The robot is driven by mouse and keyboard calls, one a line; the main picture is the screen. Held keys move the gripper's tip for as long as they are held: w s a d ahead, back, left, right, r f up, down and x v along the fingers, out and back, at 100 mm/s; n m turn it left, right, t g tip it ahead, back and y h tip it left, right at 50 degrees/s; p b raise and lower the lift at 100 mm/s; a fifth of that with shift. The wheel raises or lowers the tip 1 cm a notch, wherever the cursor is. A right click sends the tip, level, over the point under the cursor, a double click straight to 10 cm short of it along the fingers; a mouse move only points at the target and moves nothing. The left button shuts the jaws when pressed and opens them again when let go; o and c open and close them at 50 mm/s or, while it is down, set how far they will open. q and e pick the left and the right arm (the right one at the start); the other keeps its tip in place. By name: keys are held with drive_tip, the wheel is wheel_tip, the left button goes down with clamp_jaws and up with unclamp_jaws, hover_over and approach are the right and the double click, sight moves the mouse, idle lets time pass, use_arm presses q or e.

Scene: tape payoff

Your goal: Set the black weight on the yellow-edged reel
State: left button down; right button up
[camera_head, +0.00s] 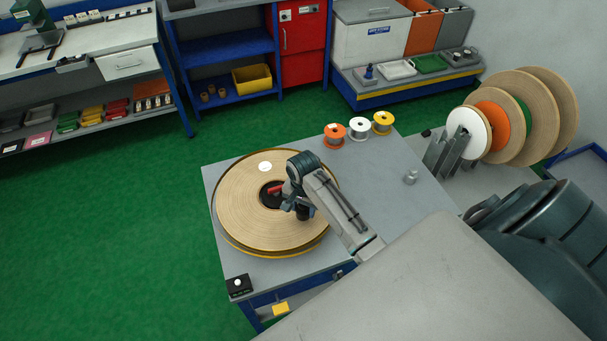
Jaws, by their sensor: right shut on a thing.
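The yellow-edged reel (240,215) lies flat on the grey table, a wide tan coil with a yellow rim low at its edge. Its dark centre (268,199) shows a red piece. My right gripper (295,205) reaches in from the lower right over the reel, just right of its centre, and is shut. A small dark piece, seemingly the black weight (305,214), shows under the gripper, mostly hidden by it. I cannot tell whether it touches the reel. My left gripper is not in view.
A round white label (265,167) lies on the reel. Small orange (334,135), white (360,129) and yellow (382,122) spools stand along the back table edge. A small grey metal piece (411,177) stands at right. A black box (239,285) sits at the front corner.

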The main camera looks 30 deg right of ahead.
wheel_tip(320, 180, down, 2)
drive_tip(key=shift+p, duration=0.35)
drive_tip(key=shift+f, duration=0.25)
drive_tip(key=shift+f, duration=0.15)
drive_tip(key=o, duration=1.3)
drive_tip(key=shift+s, duration=0.1)
drive_tip(key=shift+o, duration=0.2)
drive_tip(key=shift+a, duration=0.1)
wheel_tip(320, 180, up, 11)
drive_tip(key=b, duration=0.3)
drive_tip(key=shift+r+b, duration=0.3)
drive_tip(key=shift+r, duration=0.35)
